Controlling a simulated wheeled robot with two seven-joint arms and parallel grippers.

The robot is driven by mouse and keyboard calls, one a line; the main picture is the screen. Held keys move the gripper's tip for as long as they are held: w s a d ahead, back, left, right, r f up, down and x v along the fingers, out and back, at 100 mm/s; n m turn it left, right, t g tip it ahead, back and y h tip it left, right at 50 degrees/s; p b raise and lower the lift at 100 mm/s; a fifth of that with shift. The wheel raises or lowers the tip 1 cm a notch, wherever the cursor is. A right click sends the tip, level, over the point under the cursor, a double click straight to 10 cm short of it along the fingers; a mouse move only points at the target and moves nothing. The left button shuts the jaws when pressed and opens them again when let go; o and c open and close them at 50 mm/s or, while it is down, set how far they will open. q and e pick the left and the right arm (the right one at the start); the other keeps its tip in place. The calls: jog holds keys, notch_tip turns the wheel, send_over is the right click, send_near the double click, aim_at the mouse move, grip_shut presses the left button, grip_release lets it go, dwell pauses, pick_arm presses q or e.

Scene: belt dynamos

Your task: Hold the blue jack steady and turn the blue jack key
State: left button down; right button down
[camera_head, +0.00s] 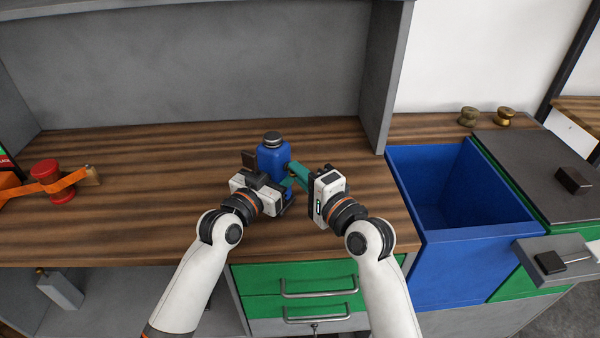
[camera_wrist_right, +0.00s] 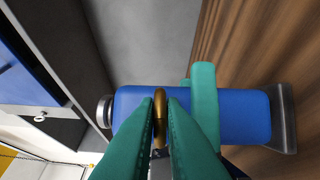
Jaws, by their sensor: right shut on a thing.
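The blue jack (camera_head: 272,158) stands upright on the wooden bench, with a dark cap on top. Its blue body (camera_wrist_right: 240,112) lies sideways in the right wrist view. My right gripper (camera_head: 295,174) is at the jack's right side. Its teal fingers (camera_wrist_right: 160,118) are shut on the brass-coloured jack key (camera_wrist_right: 159,112). My left gripper (camera_head: 270,186) is at the jack's front left. A teal finger (camera_wrist_right: 204,100) lies across the jack's body in the right wrist view. The other left finger is hidden, so its closure is unclear.
A red spool (camera_head: 46,172) with an orange strap is at the left of the bench. An open blue bin (camera_head: 470,236) stands to the right. Two brass pieces (camera_head: 505,117) sit at the back right. A grey side panel (camera_head: 386,75) rises behind the right arm.

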jog(key=shift+w+d+f+n+g+y, duration=0.25)
jog(key=shift+n+y, duration=1.2)
jog(key=shift+n, duration=2.15)
jog(key=shift+s+a+n+g+y, duration=0.1)
jog(key=shift+n+g+y, duration=0.4)
jog(key=shift+n+y, duration=2)
jog(key=shift+w+d+f+n+g+y, duration=0.15)
jog(key=shift+n+g+y, duration=0.2)
jog(key=shift+n, duration=4.35)
jog(key=shift+f+n, duration=0.1)
jog(key=shift+n, duration=0.2)
jog(key=c, duration=1.8)
grip_release()
